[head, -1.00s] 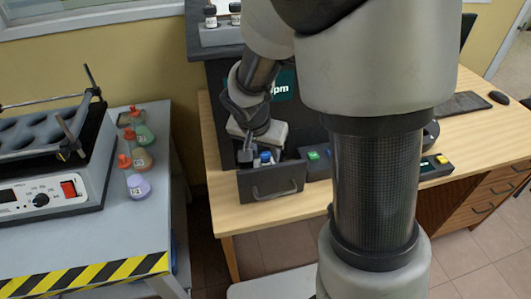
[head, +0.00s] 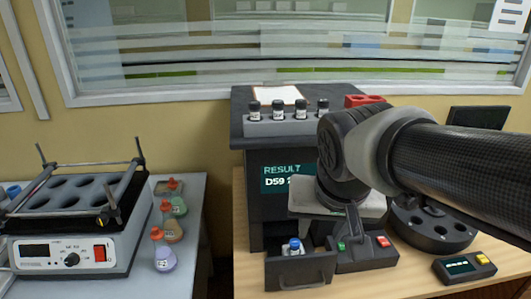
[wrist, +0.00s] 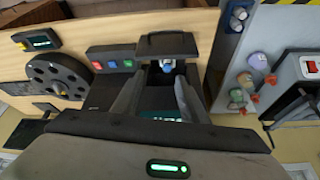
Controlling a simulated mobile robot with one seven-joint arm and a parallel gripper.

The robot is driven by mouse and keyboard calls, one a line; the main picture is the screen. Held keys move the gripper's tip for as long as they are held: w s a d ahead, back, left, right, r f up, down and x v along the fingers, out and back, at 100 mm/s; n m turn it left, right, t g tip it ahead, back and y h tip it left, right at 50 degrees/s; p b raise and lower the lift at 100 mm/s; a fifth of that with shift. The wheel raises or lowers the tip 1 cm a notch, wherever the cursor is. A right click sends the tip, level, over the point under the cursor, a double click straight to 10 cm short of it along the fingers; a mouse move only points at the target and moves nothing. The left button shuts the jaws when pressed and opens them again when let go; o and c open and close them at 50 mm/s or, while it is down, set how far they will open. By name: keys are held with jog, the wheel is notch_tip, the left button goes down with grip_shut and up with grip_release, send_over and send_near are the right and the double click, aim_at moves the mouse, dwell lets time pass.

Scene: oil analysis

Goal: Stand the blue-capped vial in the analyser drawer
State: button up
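The blue-capped vial (head: 293,247) stands in the open analyser drawer (head: 301,271), at its left part, and looks upright. In the wrist view, the blue cap (wrist: 167,67) shows beyond my fingertips, inside the drawer (wrist: 166,42). My gripper (wrist: 160,84) is open, its two fingers apart with nothing between them, and clear of the vial. In the head view, my arm hangs to the right of the drawer, over the button panel, and hides part of the analyser (head: 256,225). The lower body of the vial is hidden by the drawer front.
A button panel (head: 366,257) sits right of the drawer, with a round dark carousel (head: 433,230) behind it. Several dark-capped vials stand in a rack (head: 286,128) on top. The analyser screen (head: 286,178) reads "RESULT", partly covered. Flasks (head: 165,259) stand on the left bench.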

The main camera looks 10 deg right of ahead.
jog(key=s, duration=0.1)
jog(key=s+r+n, duration=0.1)
jog(key=s, duration=0.1)
jog(key=s+r+n, duration=0.1)
jog(key=s, duration=0.1)
jog(key=shift+a+t+y, duration=0.25)
jog(key=shift+t+y, duration=0.15)
